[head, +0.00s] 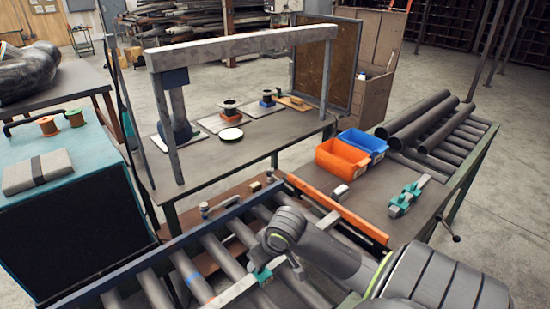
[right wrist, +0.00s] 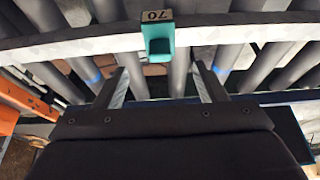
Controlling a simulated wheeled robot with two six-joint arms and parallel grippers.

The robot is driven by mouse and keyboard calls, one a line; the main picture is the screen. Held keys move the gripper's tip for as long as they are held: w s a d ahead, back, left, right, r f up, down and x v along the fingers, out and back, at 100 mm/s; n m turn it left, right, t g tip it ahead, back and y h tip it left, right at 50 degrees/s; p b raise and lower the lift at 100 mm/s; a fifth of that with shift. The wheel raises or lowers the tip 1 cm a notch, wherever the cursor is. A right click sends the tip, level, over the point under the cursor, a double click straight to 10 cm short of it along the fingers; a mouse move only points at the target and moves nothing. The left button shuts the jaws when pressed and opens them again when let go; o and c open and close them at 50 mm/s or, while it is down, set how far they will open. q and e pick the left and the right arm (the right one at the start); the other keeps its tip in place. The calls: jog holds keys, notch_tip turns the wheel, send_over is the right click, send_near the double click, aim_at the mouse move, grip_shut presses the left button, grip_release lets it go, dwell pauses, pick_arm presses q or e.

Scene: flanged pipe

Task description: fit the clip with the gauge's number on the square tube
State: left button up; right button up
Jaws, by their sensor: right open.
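The square tube is a pale bar lying across the rollers (head: 236,291); in the right wrist view it spans the upper part (right wrist: 75,48). A teal clip (head: 262,276) sits on the tube. In the right wrist view the clip (right wrist: 158,37) has a dark-edged tag that looks like 70, and its teal body laps over the tube. My right gripper (right wrist: 163,85) is open and empty, its two fingers apart, just short of the clip. Several more teal clips (head: 405,198) sit on a pale bar on the right bench. A white round dial (head: 231,134), possibly the gauge, lies on the far table; its number is unreadable. My left gripper is out of view.
The tube lies over a roller conveyor with blue rails. An orange rail (head: 335,212) borders the right bench. Orange (head: 341,160) and blue (head: 364,143) bins and dark pipes (head: 425,115) stand on it. A metal frame (head: 240,46) arches over the far table.

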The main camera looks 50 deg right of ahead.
jog(key=p+v, duration=0.1)
jog(key=v, duration=1)
jog(key=shift+r, duration=0.2)
jog(key=shift+s, duration=0.1)
